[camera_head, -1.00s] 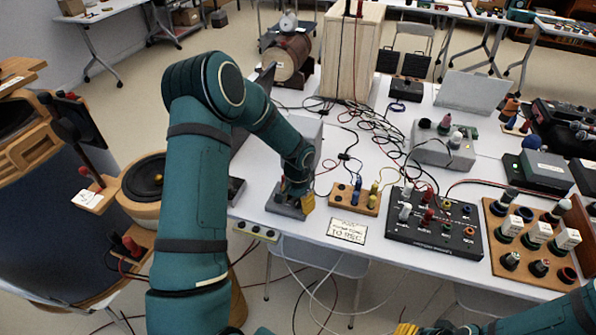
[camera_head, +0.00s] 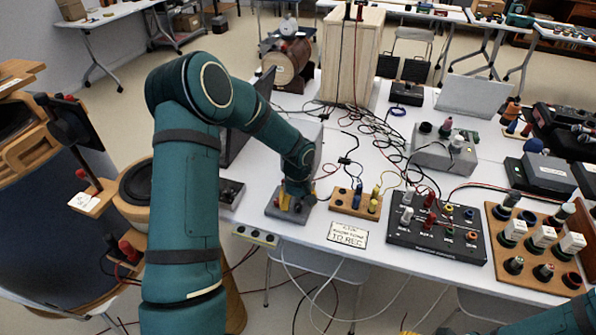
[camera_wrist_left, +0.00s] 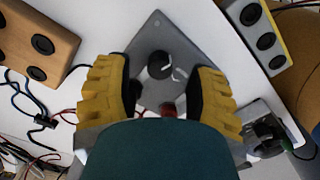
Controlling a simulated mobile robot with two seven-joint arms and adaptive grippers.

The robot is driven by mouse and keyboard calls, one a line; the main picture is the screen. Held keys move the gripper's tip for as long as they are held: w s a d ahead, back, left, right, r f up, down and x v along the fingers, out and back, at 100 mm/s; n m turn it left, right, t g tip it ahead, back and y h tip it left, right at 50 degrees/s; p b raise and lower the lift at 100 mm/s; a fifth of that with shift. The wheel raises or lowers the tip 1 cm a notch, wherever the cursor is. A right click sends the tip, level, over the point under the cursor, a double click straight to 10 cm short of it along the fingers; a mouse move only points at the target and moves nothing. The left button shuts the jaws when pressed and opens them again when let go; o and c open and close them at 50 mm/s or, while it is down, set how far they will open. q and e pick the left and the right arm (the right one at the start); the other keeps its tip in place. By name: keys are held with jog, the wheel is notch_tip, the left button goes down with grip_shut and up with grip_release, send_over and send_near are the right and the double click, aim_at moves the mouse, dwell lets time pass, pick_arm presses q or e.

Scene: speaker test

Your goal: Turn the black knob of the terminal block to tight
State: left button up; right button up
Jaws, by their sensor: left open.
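The terminal block is a grey plate (camera_head: 275,208) on the near edge of the white table, and it also shows as a grey diamond in the left wrist view (camera_wrist_left: 150,32). Its round black knob (camera_wrist_left: 160,65) has a light mark and stands between my yellow fingers. A red part (camera_wrist_left: 168,110) sits below the knob in that view. My left gripper (camera_wrist_left: 160,85) is open, with a finger on each side of the knob. In the head view my left gripper (camera_head: 297,202) hides the knob. Only a sliver of my right gripper (camera_head: 407,332) shows at the bottom edge.
A wooden block with posts (camera_head: 345,207), a white label (camera_head: 347,234) and a black panel (camera_head: 425,238) stand to the right. A yellow-edged socket strip (camera_head: 257,236) lies at the table's front edge. Cables (camera_head: 372,130) run behind.

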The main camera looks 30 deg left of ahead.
aim_at(298, 206)
pick_arm(q)
notch_tip(298, 206, up, 12)
jog(key=p, duration=0.2)
pick_arm(e)
notch_tip(298, 206, up, 3)
jog(key=shift+f, duration=0.2)
